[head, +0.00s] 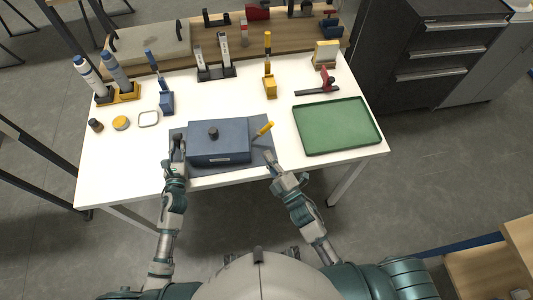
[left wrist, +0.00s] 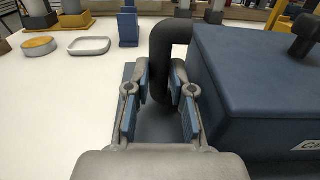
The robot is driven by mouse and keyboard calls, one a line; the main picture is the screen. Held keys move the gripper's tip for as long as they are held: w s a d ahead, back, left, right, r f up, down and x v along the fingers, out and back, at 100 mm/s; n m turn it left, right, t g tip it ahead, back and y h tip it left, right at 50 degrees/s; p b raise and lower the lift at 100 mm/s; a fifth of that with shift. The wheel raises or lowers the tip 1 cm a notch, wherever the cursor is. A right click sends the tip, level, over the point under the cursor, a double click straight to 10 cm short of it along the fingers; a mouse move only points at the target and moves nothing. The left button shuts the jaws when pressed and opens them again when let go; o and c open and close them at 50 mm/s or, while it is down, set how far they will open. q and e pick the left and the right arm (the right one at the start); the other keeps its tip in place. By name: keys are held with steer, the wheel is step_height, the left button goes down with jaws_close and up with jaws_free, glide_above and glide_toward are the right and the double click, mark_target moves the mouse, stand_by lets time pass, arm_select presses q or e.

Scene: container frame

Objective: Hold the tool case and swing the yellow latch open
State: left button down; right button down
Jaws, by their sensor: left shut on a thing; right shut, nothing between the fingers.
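The blue tool case (head: 220,144) sits on a dark mat (head: 200,170) at the front of the white table, with a dark knob (head: 213,132) on its lid. The yellow latch (head: 264,129) sticks out at the case's right side, tilted up to the right. My left gripper (head: 178,145) is at the case's left side, shut on its dark curved handle (left wrist: 163,60), which stands between the fingers in the left wrist view. The case wall (left wrist: 245,90) is just right of those fingers. My right gripper (head: 267,156) is shut and empty, just below the latch, apparently apart from it.
A green tray (head: 337,126) lies to the right. Blue and yellow holders with upright tools (head: 269,84) stand behind the case. The white table between case and tray is clear.

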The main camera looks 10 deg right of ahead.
arm_select(q)
steer(key=shift+r, duration=0.15)
steer(key=c, duration=0.9)
jaws_free()
steer(key=shift+s, duration=0.1)
